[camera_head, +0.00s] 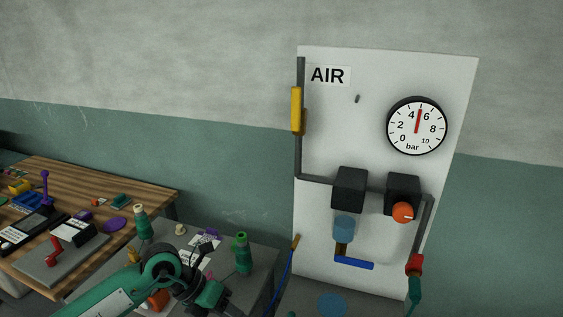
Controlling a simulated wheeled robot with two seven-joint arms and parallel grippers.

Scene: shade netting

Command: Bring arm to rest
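My green and black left arm comes in from the lower left, above the grey table. Its dark wrist joint and a small green end part, around my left gripper (207,297), show at the bottom of the view. The fingers cannot be made out, so I cannot tell whether they are open or shut, or whether they hold anything. My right gripper is not in view.
A white AIR panel (330,130) with a gauge (417,126), yellow lever (297,110) and orange knob (403,212) stands right. Green bottles (243,254) stand on the grey table (262,257). A cluttered wooden table (140,187) is at left.

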